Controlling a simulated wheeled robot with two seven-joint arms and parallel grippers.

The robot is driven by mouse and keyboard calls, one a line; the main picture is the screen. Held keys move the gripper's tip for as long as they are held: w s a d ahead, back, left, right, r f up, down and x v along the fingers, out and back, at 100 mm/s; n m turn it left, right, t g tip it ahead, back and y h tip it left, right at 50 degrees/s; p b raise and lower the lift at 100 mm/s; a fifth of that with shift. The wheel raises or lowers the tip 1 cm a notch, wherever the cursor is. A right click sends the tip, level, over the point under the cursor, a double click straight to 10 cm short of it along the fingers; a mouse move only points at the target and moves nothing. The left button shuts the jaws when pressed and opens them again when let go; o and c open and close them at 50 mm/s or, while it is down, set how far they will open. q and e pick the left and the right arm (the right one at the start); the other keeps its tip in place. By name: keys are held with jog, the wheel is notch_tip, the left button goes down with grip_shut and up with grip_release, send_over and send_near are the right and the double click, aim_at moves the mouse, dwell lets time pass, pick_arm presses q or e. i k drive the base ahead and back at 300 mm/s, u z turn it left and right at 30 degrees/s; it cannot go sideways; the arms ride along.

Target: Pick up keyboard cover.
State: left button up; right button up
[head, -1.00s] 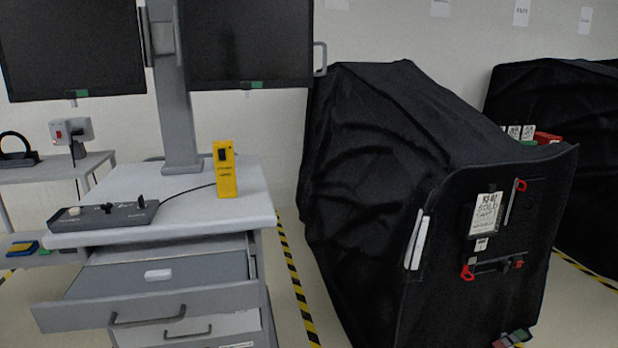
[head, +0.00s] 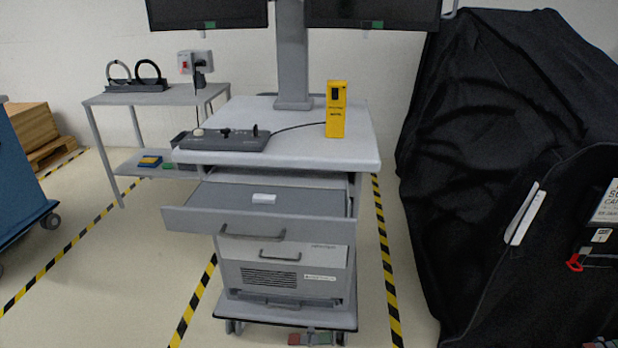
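No part is clearly recognisable as a keyboard cover. The closest candidates are on the grey cart (head: 360,150) in the middle. Its pulled-out drawer (head: 190,220) holds a flat dark grey panel (head: 310,202) with a small white piece (head: 264,198) on it. A dark control console (head: 225,141) with knobs and a small joystick lies on the cart's top at the left. Whether the panel is a cover over a keyboard, I cannot tell. Neither of my grippers is in view.
A yellow box device (head: 336,110) stands on the cart top, cabled to the console. Two dark monitors hang above. A large black-covered cart (head: 480,130) fills the right. A side table (head: 170,95) stands behind left, a blue cart (head: 20,185) at far left. Floor in front left is clear.

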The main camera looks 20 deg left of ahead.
aim_at(242, 196)
jog(key=u, duration=1)
jog(key=i, duration=0.2)
